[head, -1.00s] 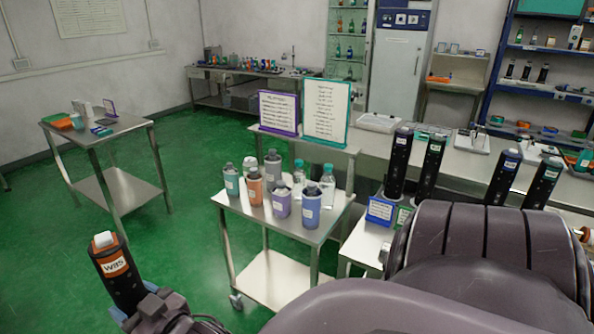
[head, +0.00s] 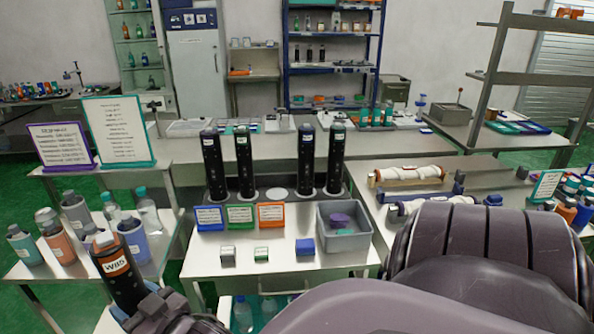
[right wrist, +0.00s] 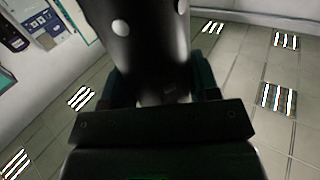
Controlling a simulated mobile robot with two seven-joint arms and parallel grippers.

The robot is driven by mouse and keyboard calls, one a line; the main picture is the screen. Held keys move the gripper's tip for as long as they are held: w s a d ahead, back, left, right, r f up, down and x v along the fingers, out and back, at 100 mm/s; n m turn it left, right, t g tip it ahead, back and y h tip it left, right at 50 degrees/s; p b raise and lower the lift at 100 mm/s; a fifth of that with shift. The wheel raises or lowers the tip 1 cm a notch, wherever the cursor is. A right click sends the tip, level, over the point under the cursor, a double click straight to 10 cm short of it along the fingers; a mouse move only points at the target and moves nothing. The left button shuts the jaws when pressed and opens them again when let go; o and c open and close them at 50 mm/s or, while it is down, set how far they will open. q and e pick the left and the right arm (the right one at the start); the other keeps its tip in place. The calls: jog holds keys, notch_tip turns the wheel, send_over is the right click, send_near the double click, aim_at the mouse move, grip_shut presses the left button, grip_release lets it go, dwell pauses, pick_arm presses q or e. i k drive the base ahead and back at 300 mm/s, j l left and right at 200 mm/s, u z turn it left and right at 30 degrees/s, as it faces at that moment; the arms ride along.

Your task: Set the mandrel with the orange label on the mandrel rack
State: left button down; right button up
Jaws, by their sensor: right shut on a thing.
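My right gripper (head: 140,300) is at the lower left of the head view, shut on a black mandrel with an orange label (head: 119,264) and a pale top. The mandrel is held roughly upright, slightly tilted. In the right wrist view the black mandrel (right wrist: 140,40) fills the space between the fingers (right wrist: 160,95). The mandrel rack (head: 259,197) stands on the middle table, to the right of and beyond the gripper. Several black mandrels (head: 243,163) stand in it in two pairs, with a bare pale round spot (head: 278,193) between the pairs. My left gripper is not in view.
Blue (head: 209,218), green (head: 240,216) and orange (head: 271,215) signs stand before the rack. Small blocks (head: 305,247) and a grey bin (head: 344,226) are in front and right. Bottles (head: 60,240) crowd the left cart, close behind the held mandrel. Framed signs (head: 118,130) stand behind them.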

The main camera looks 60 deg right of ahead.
aim_at(277, 193)
jog(key=z, duration=1.2)
jog(key=i+j+z, duration=0.1)
jog(key=i+j, duration=0.45)
jog(key=j, duration=0.1)
